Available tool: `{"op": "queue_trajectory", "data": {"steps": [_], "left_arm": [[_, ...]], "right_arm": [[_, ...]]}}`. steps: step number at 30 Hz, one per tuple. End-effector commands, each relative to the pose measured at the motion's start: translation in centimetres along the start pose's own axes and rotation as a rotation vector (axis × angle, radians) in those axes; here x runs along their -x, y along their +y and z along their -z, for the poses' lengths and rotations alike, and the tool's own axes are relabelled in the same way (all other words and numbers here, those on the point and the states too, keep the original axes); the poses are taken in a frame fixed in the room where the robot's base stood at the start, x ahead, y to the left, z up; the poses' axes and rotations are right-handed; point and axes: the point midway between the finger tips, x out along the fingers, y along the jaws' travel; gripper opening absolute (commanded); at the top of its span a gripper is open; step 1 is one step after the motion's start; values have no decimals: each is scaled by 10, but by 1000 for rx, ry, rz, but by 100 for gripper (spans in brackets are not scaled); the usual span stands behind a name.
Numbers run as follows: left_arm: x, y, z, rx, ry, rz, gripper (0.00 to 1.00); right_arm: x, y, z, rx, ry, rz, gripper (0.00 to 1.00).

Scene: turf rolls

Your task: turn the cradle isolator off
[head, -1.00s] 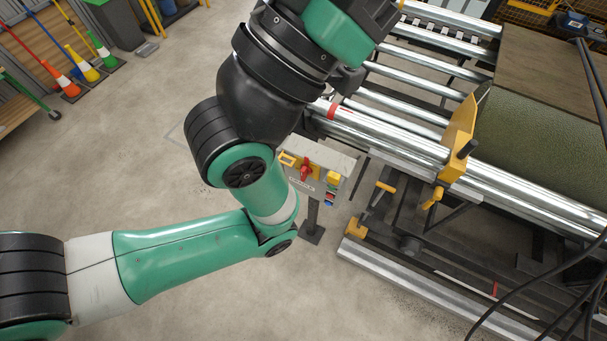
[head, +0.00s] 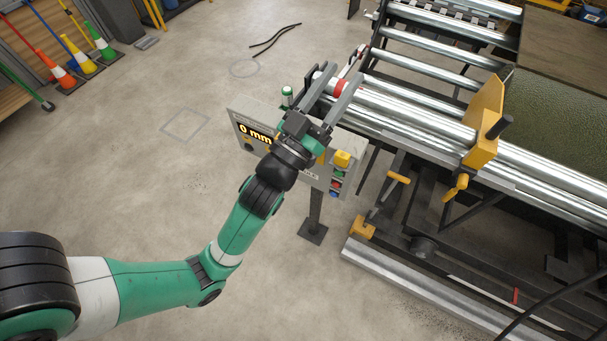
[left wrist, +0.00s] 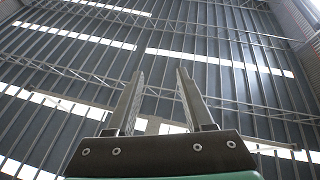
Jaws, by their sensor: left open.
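The grey control box (head: 245,126) stands on a post, with a "0 mm" display on its left part. The cradle isolator, a red rotary handle on a yellow plate in the earlier head view, is now hidden behind my left wrist; its setting cannot be read. My left gripper (head: 343,76) is open and empty, above the box in the picture, with its fingers toward the roller ends. In the left wrist view the two fingers (left wrist: 160,74) stand apart, with only the roof behind them. My right gripper is not in view.
A yellow block (head: 342,158) and coloured buttons (head: 337,180) are on the box's right end. The roller bed (head: 430,118) with a yellow plate (head: 485,125) lies to the right. Cones (head: 83,63) stand far left. The floor (head: 130,170) left of the box is clear.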

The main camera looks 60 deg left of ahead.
Motion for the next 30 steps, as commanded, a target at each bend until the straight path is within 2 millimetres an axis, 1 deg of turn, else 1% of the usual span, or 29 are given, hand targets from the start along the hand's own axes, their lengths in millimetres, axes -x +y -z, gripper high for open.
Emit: {"op": "queue_trajectory", "data": {"steps": [1, 2, 3, 5, 6, 7, 9, 10, 12, 14, 20, 23, 26, 30], "left_arm": [[49, -29, -85, -46, -85, 35, 52], [70, -43, -117, -71, -131, 53, 52], [99, -61, -157, -106, -191, 78, 52], [143, -86, -210, -148, -284, 115, 52], [170, -100, -239, -166, -339, 138, 52], [188, -109, -256, -174, -373, 153, 52], [220, -125, -284, -185, -430, 182, 52], [229, -130, -292, -189, -446, 191, 52], [241, -137, -300, -193, -465, 206, 52], [242, -139, -301, -195, -465, 212, 52], [236, -140, -298, -195, -464, 214, 52], [225, -143, -302, -194, -463, 215, 52], [207, -147, -309, -194, -462, 215, 52], [179, -156, -324, -194, -461, 215, 52]], "right_arm": [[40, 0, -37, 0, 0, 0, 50], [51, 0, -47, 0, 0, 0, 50], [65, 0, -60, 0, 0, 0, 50], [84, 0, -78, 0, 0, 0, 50], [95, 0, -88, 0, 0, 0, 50], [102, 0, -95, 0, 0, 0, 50], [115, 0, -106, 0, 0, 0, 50], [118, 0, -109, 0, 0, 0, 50], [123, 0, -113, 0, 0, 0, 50], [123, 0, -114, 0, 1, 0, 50], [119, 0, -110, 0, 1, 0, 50], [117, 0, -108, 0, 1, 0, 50], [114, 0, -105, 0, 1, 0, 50], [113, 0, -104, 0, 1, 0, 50]]}}
